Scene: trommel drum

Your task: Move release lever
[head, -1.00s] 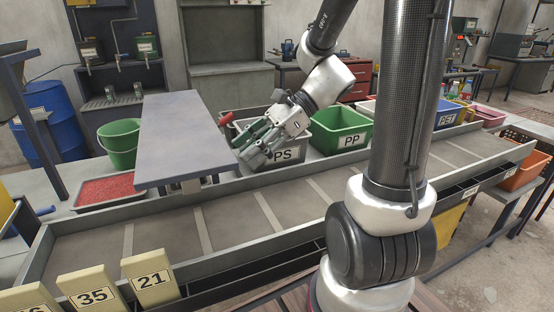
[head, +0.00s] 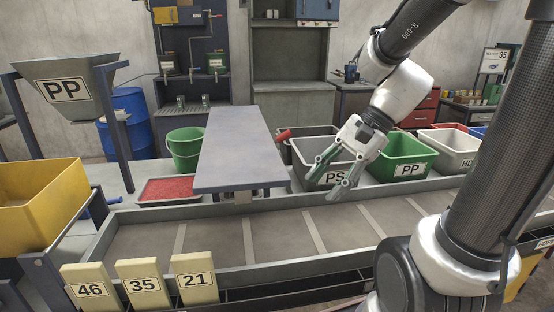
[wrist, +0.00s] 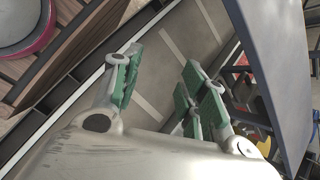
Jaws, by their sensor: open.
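A red-gripped handle (head: 284,134) sticks out at the right edge of the raised grey plate (head: 237,140); it may be the release lever, but nothing labels it. A blue handle (head: 108,202) also shows at the left, beside the yellow bin; I cannot tell which one is the lever. My gripper (head: 329,178) is open and empty, its green-padded fingers pointing down-left in front of the PS bin (head: 312,181). It is to the right of the red handle and apart from it. In the wrist view the open fingers (wrist: 160,82) have only the belt between them.
The slatted conveyor (head: 280,232) runs across the front, with tags 46, 35 and 21 (head: 198,281) at its near edge. A PP hopper (head: 65,85) and yellow bin (head: 40,208) stand left. A green PP bin (head: 402,152) stands right of the PS bin.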

